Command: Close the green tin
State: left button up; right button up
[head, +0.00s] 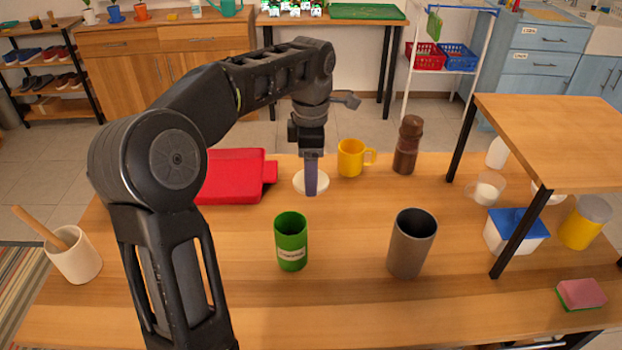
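The green tin (291,243) stands upright in the middle of the table, with a pale label on its front. Its top is open and I look into its dark green inside. My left gripper (311,186) points down behind the tin, in front of or over a small white round dish or lid (325,183). It is seen edge-on, so its opening is hidden; I cannot tell whether it touches the white disc. No green lid is clearly visible. My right gripper is not in view.
A grey-brown cup (411,246) stands right of the tin. Behind are a yellow mug (351,158), a brown grinder (407,146) and a red board (232,176). A white mortar (76,256) is at left. A raised wooden shelf (560,140) covers the right side. The table's front middle is clear.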

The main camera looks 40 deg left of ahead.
pick_arm(q)
jog(key=shift+r+p, duration=0.95)
jog(key=shift+r, duration=0.65)
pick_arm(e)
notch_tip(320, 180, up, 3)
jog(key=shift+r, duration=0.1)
pick_arm(q)
jog(key=shift+f, duration=0.1)
